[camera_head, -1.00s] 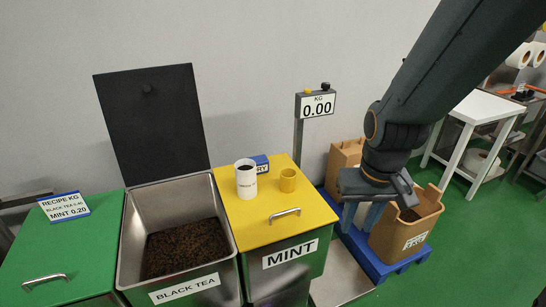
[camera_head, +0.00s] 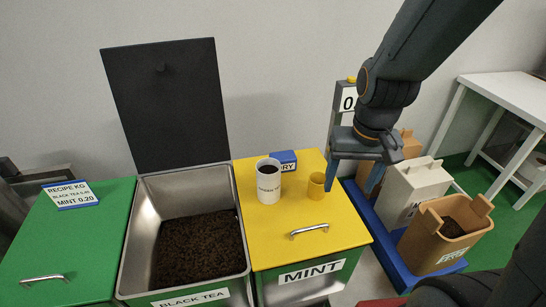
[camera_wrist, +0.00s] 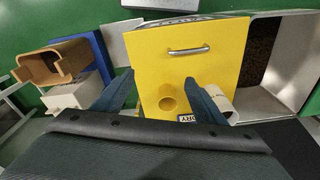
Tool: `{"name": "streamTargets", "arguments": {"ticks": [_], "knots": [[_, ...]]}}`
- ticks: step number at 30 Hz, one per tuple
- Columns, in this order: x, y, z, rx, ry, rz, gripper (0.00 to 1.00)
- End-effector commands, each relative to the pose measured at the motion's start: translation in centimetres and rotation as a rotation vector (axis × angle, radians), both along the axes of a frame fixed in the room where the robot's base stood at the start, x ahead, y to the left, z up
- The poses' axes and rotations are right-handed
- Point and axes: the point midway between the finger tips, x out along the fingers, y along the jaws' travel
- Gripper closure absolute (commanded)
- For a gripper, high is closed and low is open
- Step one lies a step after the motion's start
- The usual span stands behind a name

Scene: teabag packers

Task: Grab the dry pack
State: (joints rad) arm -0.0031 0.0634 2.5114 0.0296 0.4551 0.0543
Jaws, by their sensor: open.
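The dry pack is a small blue box with a white label ending in "RY" (camera_head: 283,160). It lies at the back of the yellow mint lid (camera_head: 254,236), partly behind a white cup (camera_head: 268,186) with dark contents. In the wrist view the pack (camera_wrist: 186,118) shows only as a small labelled strip near the right finger, mostly hidden by my gripper. My gripper (camera_head: 352,180) is open and empty, above the right edge of the yellow lid, to the right of the pack. In the wrist view its fingers (camera_wrist: 160,82) point over the lid.
A yellow cup (camera_head: 316,185) stands between the white cup and my gripper. An open black tea bin (camera_head: 140,240) is on the left, its lid raised. Brown and white containers (camera_head: 412,190) stand on a blue pallet (camera_head: 374,222) at right. The scale display (camera_head: 348,98) stands behind.

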Motion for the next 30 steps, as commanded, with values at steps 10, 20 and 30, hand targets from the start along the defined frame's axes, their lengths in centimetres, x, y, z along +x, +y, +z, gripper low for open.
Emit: {"name": "streamTargets", "arguments": {"ticks": [10,20,30], "knots": [[13.3,3.7,-2.3,0.164,0.142,-0.588,0.34],[24.0,8.8,-6.6,0.305,0.337,-1.112,0.34],[26.9,11.1,-8.8,0.344,0.421,-1.280,0.34]]}}
